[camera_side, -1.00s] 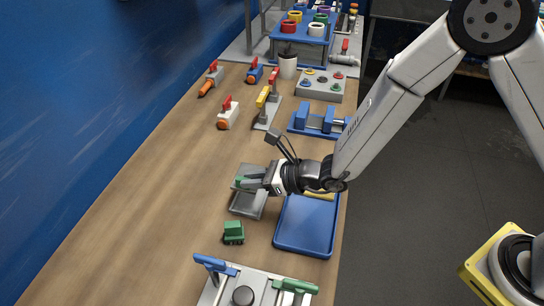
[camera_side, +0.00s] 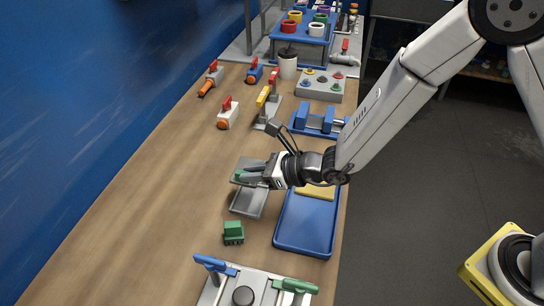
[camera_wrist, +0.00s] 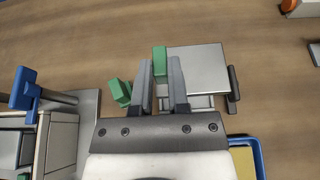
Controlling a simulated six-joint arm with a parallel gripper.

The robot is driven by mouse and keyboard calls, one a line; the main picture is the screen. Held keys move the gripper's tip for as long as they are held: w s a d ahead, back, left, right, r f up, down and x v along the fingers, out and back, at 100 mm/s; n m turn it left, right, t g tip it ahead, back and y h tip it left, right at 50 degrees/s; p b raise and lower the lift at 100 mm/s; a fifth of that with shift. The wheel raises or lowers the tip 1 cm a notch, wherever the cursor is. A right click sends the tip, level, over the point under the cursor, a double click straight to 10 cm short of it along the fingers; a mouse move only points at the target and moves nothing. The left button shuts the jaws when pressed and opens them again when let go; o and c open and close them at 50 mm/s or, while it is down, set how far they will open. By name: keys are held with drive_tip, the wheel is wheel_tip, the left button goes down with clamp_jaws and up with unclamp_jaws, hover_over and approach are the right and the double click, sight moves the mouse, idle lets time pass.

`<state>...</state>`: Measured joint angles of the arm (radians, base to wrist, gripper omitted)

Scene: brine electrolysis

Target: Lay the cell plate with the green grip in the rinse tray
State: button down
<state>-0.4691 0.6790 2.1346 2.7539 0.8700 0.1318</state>
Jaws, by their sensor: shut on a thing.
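My gripper (camera_side: 250,180) is shut on the green grip (camera_side: 240,176) of the grey cell plate (camera_side: 250,164). In the wrist view the grip (camera_wrist: 160,60) sits between the two fingertips (camera_wrist: 160,68), and a light grey panel (camera_wrist: 200,68), seemingly the plate, extends to the right. A grey piece (camera_side: 248,204) lies on the table just below the gripper in the side view; whether the plate touches it I cannot tell. The blue rinse tray (camera_side: 303,240) lies to the right, partly covered by my wrist; its corner shows in the wrist view (camera_wrist: 258,158).
A yellow thing (camera_side: 316,191) lies in the tray's far end. A loose green block (camera_side: 233,232) stands near the gripper. A panel with blue (camera_side: 213,264) and green (camera_side: 296,285) handles is at the front. A blue clamp-like fixture (camera_side: 318,122) stands behind. The table's left is free.

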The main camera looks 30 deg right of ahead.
drive_tip(key=s+d+f+n+g+y, duration=0.1)
drive_tip(key=s+d+n+g+y, duration=0.2)
drive_tip(key=s+d, duration=0.6)
drive_tip(key=s+n+g, duration=0.1)
drive_tip(key=s, duration=0.3)
drive_tip(key=shift+d+f+n, duration=0.3)
drive_tip(key=shift+d+f, duration=0.05)
drive_tip(key=shift+d, duration=0.05)
drive_tip(key=shift+g, duration=0.3)
drive_tip(key=shift+w+f, duration=0.1)
drive_tip(key=shift+f, duration=1.85)
drive_tip(key=shift+f, duration=2)
drive_tip(key=shift+f, duration=0.2)
